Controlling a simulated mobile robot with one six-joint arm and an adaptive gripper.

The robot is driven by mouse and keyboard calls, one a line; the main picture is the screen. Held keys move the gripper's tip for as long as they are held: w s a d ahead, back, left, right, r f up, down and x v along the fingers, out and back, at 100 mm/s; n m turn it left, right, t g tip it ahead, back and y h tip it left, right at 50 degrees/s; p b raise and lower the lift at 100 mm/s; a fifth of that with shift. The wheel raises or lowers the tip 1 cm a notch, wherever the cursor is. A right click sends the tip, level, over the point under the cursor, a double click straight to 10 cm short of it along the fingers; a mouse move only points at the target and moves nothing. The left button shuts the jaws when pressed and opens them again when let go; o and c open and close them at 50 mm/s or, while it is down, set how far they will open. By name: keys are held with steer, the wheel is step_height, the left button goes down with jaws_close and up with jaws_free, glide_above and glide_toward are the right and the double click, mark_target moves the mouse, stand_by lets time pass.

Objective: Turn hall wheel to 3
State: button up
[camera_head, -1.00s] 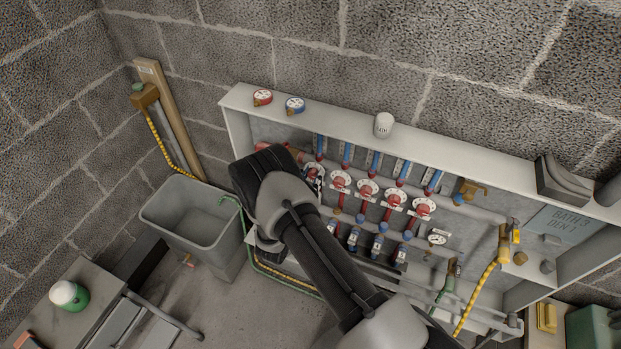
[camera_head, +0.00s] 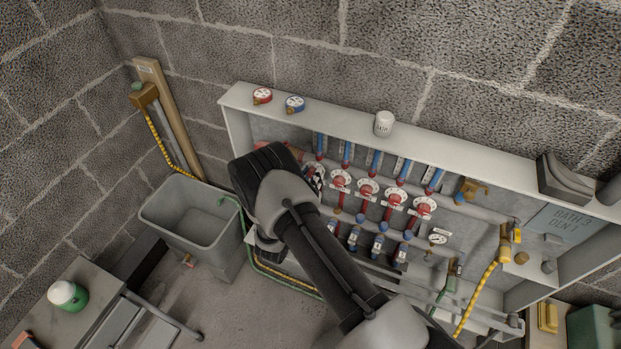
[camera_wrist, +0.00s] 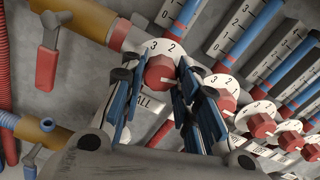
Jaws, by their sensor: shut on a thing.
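The hall wheel (camera_wrist: 160,72) is a red knob on a white dial, with a partly hidden label ending in "ALL" (camera_wrist: 149,105) below it. The numbers 3 and 2 show on the dial's upper edge. My gripper (camera_wrist: 163,78) has its blue-and-black fingers on both sides of the knob and is shut on it. I cannot read a clear pointer position. In the head view, my gripper (camera_head: 314,178) is at the leftmost wheel of the row, and my wrist hides part of it.
More red wheels (camera_head: 366,188) stand in a row close to the right, with scale tubes (camera_head: 374,163) above and blue valves (camera_head: 377,243) below. A red-handled lever (camera_wrist: 47,68) and brass pipe (camera_wrist: 92,22) lie left.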

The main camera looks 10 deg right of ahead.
steer(key=n, duration=2.3)
steer(key=shift+r+n, duration=0.15)
steer(key=shift+n, duration=0.15)
stand_by(0.3)
steer(key=o, duration=1.1)
steer(key=shift+c, duration=0.2)
